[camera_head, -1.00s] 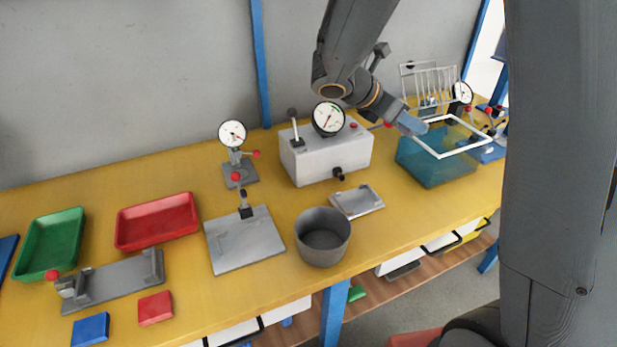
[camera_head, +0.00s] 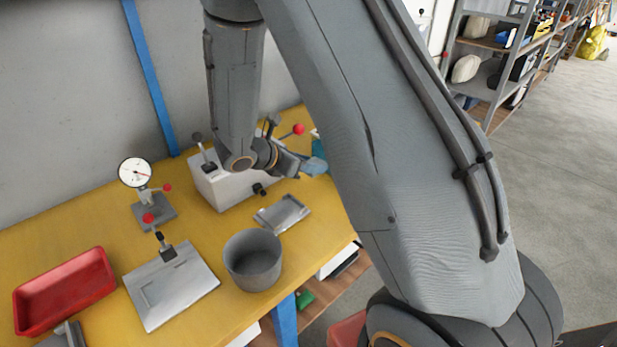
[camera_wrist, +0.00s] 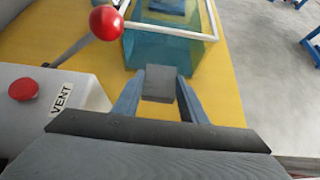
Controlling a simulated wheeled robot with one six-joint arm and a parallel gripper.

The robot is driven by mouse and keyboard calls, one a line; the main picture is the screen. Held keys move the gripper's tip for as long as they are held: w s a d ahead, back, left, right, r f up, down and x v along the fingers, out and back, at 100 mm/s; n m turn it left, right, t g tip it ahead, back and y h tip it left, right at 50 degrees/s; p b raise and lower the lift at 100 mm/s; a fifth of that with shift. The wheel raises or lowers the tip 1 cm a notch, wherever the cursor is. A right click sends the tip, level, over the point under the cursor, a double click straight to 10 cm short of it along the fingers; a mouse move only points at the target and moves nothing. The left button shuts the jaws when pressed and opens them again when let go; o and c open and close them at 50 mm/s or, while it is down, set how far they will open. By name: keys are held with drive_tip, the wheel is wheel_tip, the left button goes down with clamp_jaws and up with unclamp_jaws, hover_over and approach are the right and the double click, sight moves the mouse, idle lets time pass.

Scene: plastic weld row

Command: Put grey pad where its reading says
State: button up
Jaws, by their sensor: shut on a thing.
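My gripper (camera_wrist: 158,92) is shut on the grey pad (camera_wrist: 158,83), a small grey block between the fingertips in the wrist view. In the head view my gripper (camera_head: 312,166) is beyond the white tester box, at its right end. The clear teal tank (camera_wrist: 155,48) with a white rim lies just beyond the pad in the wrist view; only a sliver of it (camera_head: 319,150) shows in the head view. The white tester box (camera_head: 224,184) has a red button (camera_wrist: 23,89) and a VENT label. Its dial is hidden behind my arm.
A red-knobbed lever (camera_wrist: 106,22) stands close left of my gripper. A dial stand (camera_head: 135,172), metal plate (camera_head: 165,290), grey bin (camera_head: 252,272), small metal tray (camera_head: 282,213) and red tray (camera_head: 65,290) stand on the yellow bench. Bench right of the tank is clear.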

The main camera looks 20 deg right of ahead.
sight(309, 187)
drive_tip(key=shift+f, duration=2.4)
drive_tip(key=shift+f, duration=0.1)
drive_tip(key=shift+f, duration=0.1)
drive_tip(key=o, duration=1.1)
